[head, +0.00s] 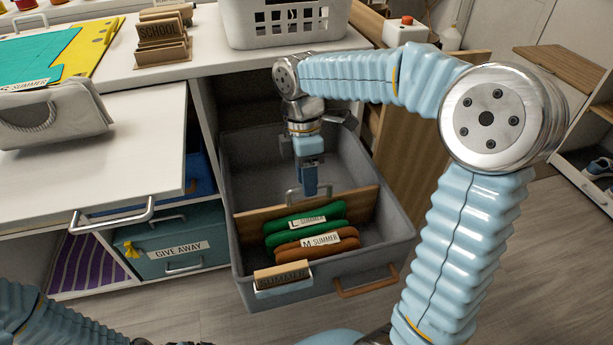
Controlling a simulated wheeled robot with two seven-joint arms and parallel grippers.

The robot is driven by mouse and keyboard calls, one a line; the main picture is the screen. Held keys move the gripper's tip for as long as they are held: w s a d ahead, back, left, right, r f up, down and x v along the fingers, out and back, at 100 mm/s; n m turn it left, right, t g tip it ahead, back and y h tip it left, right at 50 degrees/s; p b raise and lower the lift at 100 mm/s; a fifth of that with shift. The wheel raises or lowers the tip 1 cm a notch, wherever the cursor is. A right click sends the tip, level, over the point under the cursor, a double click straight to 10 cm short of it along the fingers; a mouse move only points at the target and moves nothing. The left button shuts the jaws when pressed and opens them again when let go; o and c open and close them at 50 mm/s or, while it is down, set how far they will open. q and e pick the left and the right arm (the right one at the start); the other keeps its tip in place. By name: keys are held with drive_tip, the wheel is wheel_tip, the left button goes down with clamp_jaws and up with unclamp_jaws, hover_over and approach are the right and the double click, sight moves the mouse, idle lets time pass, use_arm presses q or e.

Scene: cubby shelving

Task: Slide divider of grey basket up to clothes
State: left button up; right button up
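The grey basket (402,226) is pulled out of its cubby, with a wooden handle at its front. The wooden divider (251,222) stands upright across it, with a metal handle (292,196) on its top edge. Rolled clothes, green (279,222) and brown (284,252), lie in the front part, close to the divider. They carry "L SUMMER" and "M SUMMER" labels. My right gripper (309,188) points down into the basket at the divider's handle. Its fingers overlap in view, so I cannot tell whether they grip it. My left arm shows at lower left; its gripper is out of view.
A white pulled-out board (90,150) with a grey pouch (52,117) is at left, above a teal "GIVE AWAY" box (150,264). A white laundry basket (285,28) stands on the counter above. Open floor (500,290) lies at right.

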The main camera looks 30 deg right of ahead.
drive_tip(key=shift+c, duration=0.5)
clamp_jaws()
drive_tip(key=shift+s+a+r, duration=0.1)
drive_tip(key=shift+s+r, duration=0.05)
drive_tip(key=shift+s, duration=0.3)
drive_tip(key=shift+o, duration=0.5)
unclamp_jaws()
wheel_tip(320, 180, up, 13)
drive_tip(key=w+p, duration=0.2)
drive_tip(key=shift+w+d+r+p, duration=0.15)
drive_tip(key=shift+w+d+p, duration=0.15)
drive_tip(key=shift+p, duration=0.1)
